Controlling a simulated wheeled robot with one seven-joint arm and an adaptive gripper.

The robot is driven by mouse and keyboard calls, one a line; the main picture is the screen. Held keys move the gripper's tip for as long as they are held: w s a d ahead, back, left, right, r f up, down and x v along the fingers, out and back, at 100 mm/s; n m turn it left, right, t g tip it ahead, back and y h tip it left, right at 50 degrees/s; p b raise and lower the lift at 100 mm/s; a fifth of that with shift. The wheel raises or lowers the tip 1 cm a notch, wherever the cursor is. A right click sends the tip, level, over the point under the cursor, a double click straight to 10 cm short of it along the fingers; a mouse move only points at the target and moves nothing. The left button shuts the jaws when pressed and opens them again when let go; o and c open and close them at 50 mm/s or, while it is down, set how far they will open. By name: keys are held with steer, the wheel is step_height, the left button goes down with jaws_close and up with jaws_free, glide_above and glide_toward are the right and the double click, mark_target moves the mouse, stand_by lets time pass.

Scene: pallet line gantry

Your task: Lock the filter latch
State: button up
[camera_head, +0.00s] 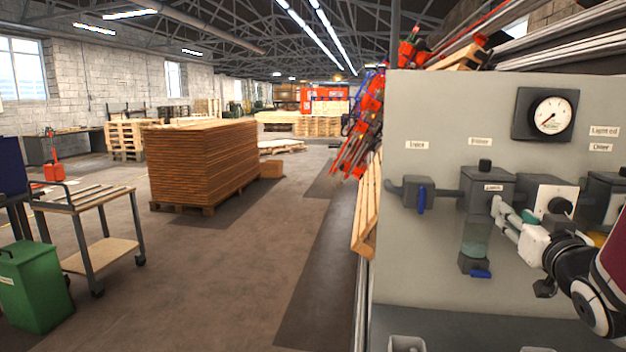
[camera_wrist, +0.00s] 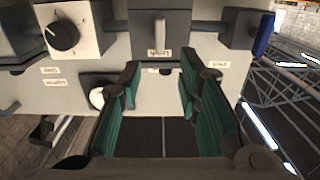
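The filter (camera_head: 486,190) is a dark block on the grey panel, with a black knob on top and a clear bowl below. Its small label shows on the block's front. In the wrist view, where the panel appears upside down, the filter block (camera_wrist: 179,24) carries a narrow grey latch lever (camera_wrist: 160,34) beside the label. My gripper (camera_head: 502,211) is in front of the filter, at its right side; in the head view it covers part of the block. In the wrist view my gripper (camera_wrist: 160,82) is open, green pads apart, with nothing between them. The latch lies just beyond the fingertips, roughly centred between them.
An inlet valve (camera_head: 417,191) with a blue handle is left of the filter. A pressure gauge (camera_head: 548,114) is above right, and a white regulator box (camera_head: 547,196) with a black knob sits right. A blue drain tap (camera_head: 481,273) is under the bowl. The panel's lower face is clear.

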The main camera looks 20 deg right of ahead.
mark_target(496, 207)
steer(key=x, duration=0.8)
steer(key=shift+w+d, duration=0.2)
steer(key=shift+w, duration=0.05)
steer(key=shift+f, duration=0.1)
jaws_close()
